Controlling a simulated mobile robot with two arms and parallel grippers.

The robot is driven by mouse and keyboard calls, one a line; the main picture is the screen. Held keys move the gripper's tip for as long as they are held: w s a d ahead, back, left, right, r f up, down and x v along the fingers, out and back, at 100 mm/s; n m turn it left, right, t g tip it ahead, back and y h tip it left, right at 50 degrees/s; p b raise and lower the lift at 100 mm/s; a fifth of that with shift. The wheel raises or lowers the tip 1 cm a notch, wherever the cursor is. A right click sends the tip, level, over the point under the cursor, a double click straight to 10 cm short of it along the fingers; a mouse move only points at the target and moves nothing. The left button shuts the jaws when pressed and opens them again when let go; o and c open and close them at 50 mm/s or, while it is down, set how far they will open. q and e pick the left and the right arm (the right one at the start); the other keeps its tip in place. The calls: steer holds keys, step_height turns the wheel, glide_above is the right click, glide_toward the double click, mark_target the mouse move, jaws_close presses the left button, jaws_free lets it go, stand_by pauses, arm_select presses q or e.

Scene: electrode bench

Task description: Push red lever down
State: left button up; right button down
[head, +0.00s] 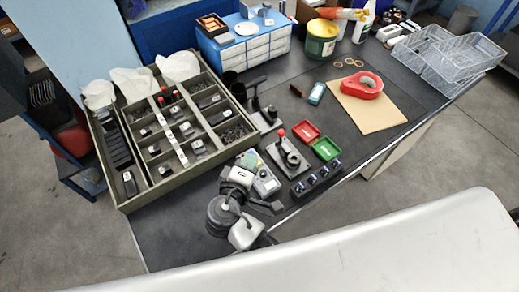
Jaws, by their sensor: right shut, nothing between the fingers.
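The red lever (281,133) shows as a red ball knob on a short upright arm. It stands on a small dark fixture with a grey base plate (297,171) near the front edge of the bench. My right gripper (276,207) is low in the head view, in front and to the left of the fixture. It is shut and empty, and apart from the red knob. Its fingers are small and dark against the bench. My left gripper is not in view.
Red (306,131) and green (326,149) trays lie right of the fixture. A dark block with several round knobs (317,178) sits in front. A handheld meter (266,184) is beside my gripper. A compartment tray (187,130) fills the left. A black-handled press (267,118) stands behind.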

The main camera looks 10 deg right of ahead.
mark_target(281, 139)
steer(key=x, duration=0.3)
steer(key=p+x, duration=0.1)
steer(key=x, duration=0.1)
steer(key=shift+w+d+r, duration=0.1)
steer(key=shift+w+r, duration=0.05)
steer(key=shift+r, duration=0.1)
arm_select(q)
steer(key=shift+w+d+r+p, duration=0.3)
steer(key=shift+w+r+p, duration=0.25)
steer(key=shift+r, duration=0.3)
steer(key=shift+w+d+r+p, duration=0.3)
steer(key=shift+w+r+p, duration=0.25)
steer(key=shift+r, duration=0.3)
arm_select(e)
steer(key=shift+w+d+f, duration=0.4)
steer(key=shift+w+d, duration=0.2)
steer(key=shift+d, duration=0.35)
steer(key=shift+w+d+f, duration=0.4)
steer(key=shift+w+d, duration=0.2)
steer(key=shift+d, duration=0.35)
steer(key=shift+w+d+f, duration=0.4)
steer(key=shift+w+d, duration=0.2)
steer(key=shift+d, duration=0.35)
